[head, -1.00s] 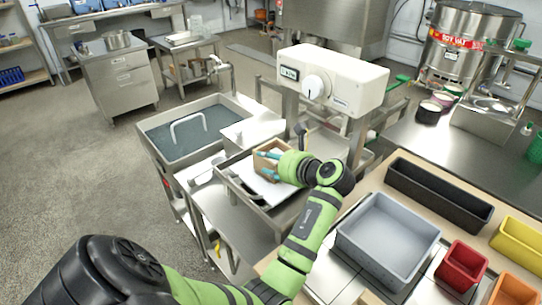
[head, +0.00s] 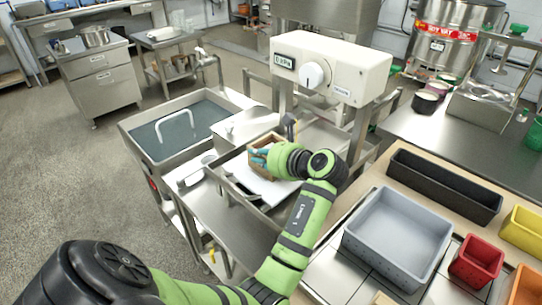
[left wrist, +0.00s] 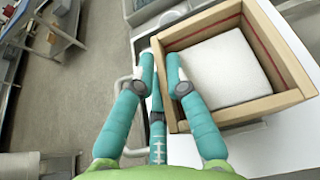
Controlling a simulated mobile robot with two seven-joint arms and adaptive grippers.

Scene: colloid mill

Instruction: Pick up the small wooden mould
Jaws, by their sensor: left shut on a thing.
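The arm hides part of the mould in the head view. My right gripper is not in view.
A metal basin of water (head: 150,150) stands to the left of the mould. The white press head (head: 330,66) overhangs behind it. A grey bin (head: 365,258), black tray (head: 440,190) and red bin (head: 476,262) stand on the right.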

